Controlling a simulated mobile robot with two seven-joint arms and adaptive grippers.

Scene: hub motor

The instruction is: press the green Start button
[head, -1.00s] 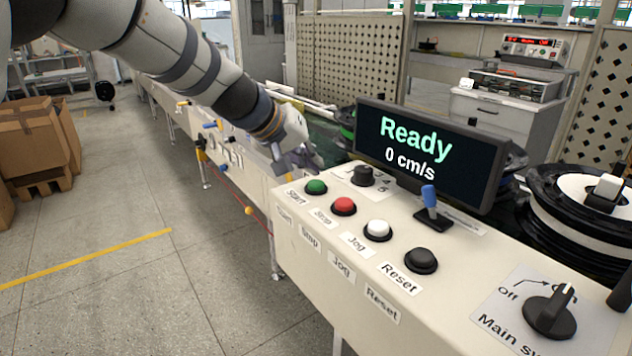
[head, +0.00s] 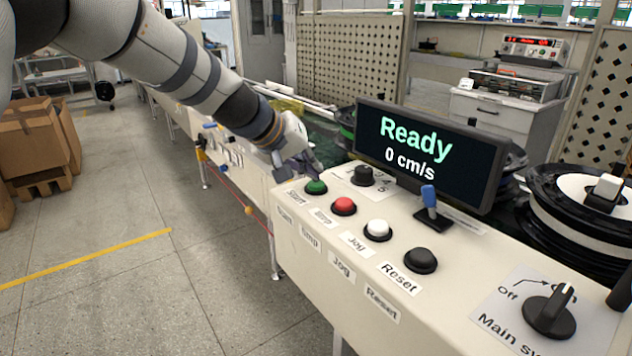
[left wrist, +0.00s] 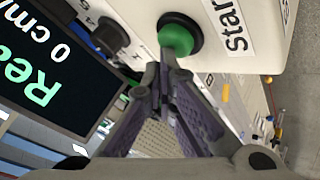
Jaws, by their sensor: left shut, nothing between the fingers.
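The green Start button (head: 316,187) sits at the far left end of the button row on the white control panel (head: 322,262). In the left wrist view the green button (left wrist: 176,36) is at the top centre with its Start label beside it. My left gripper (head: 314,172) is shut and empty. Its fingertips (left wrist: 167,60) overlap the lower edge of the button in the wrist view, very close to it; I cannot tell whether they touch. The display (head: 432,152) reads "Ready" and "0 cm/s". My right gripper is not in view.
Red (head: 344,206), white (head: 377,230) and black (head: 421,260) buttons follow along the panel. A black knob (head: 363,176) and a blue-handled switch (head: 430,203) stand behind them. The main switch (head: 550,312) is at the right front. Open floor lies to the left.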

